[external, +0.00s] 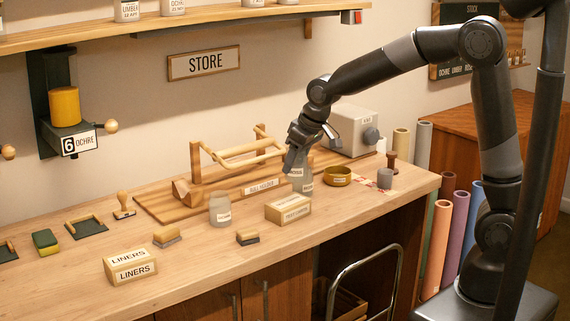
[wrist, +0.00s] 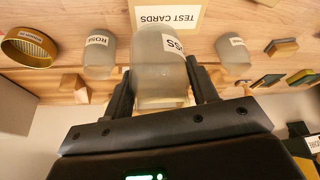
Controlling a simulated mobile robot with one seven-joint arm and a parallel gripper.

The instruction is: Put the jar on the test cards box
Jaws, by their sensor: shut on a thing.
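My gripper (external: 299,150) is shut on a frosted grey glass jar (wrist: 160,72), with a finger on each side of it in the wrist view. The jar (external: 296,173) has a white label and is held behind and just above the test cards box (external: 288,212) in the external view. The box is a small wooden block with white labels, and nothing is seen resting on it. In the wrist view its labelled top (wrist: 168,16) lies beyond the jar, partly hidden by it. Whether the jar touches anything below cannot be told.
A similar jar (wrist: 98,57) stands close beside the held one, and another (external: 220,209) stands to its left on the table. A wooden rack (external: 220,186) lies behind. The liners box (external: 130,267) is front left.

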